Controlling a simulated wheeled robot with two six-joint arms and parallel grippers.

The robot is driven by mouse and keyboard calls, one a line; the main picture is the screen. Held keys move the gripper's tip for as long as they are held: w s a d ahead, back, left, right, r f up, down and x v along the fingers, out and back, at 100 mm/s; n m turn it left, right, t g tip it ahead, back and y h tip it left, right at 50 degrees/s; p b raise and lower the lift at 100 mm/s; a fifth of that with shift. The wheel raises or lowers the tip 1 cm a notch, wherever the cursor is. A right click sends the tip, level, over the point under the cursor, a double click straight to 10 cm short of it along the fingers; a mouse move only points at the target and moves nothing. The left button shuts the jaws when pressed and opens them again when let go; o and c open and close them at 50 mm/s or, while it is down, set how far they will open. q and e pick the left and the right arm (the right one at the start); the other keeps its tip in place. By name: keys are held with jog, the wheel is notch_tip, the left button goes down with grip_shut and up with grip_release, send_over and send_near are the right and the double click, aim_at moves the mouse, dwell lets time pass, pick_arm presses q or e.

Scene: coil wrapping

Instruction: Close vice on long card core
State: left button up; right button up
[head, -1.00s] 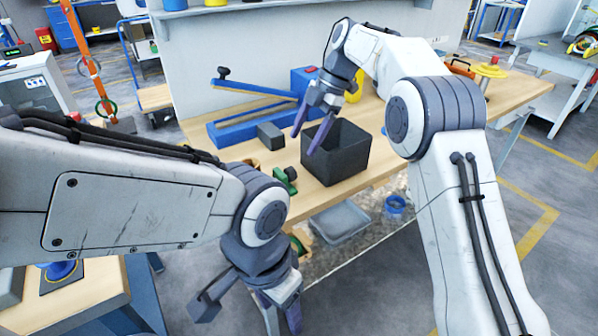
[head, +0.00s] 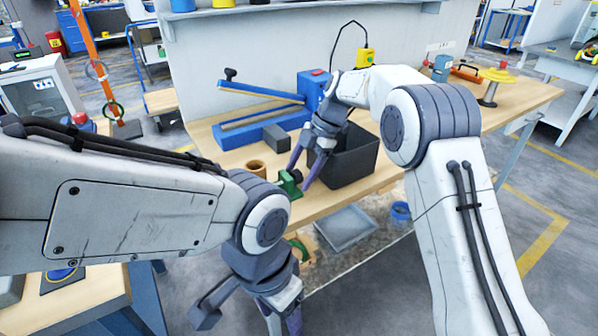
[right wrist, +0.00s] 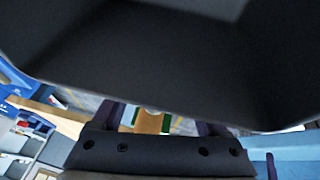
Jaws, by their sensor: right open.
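A small green vice (head: 289,184) stands at the front edge of the workbench. A short brown ring-like tube (head: 256,168), possibly the card core, stands behind it to the left. My right gripper (head: 298,178) is open, its purple fingers pointing down at the vice; I cannot tell whether they touch it. In the right wrist view, green parts (right wrist: 166,124) and a tan strip (right wrist: 148,122) show between the fingers (right wrist: 158,122); I cannot tell whether the strip is a core. My left gripper (head: 280,316) hangs low in front of the bench, its fingertips cut off by the frame.
A black open bin (head: 350,160) stands right beside my right gripper and fills much of the right wrist view. A blue lever tool (head: 245,130) and a dark grey block (head: 276,138) lie behind the vice. A clear tray (head: 345,230) sits below the bench top.

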grip_shut()
jog(key=g+p, duration=0.1)
jog(key=p, duration=0.4)
jog(key=g+h+p, duration=0.1)
jog(key=p, duration=0.5)
jog(key=shift+w+a+r+m+h, duration=0.2)
jog(key=shift+r+m+h, duration=0.1)
jog(key=shift+r, duration=0.1)
jog(key=shift+w+a+f+g+p, duration=0.15)
jog(key=shift+g+p, duration=0.25)
jog(key=shift+p, duration=0.5)
jog(key=shift+f+h+p, duration=0.2)
jog(key=shift+h+p, duration=0.1)
jog(key=shift+p, duration=0.1)
grip_release()
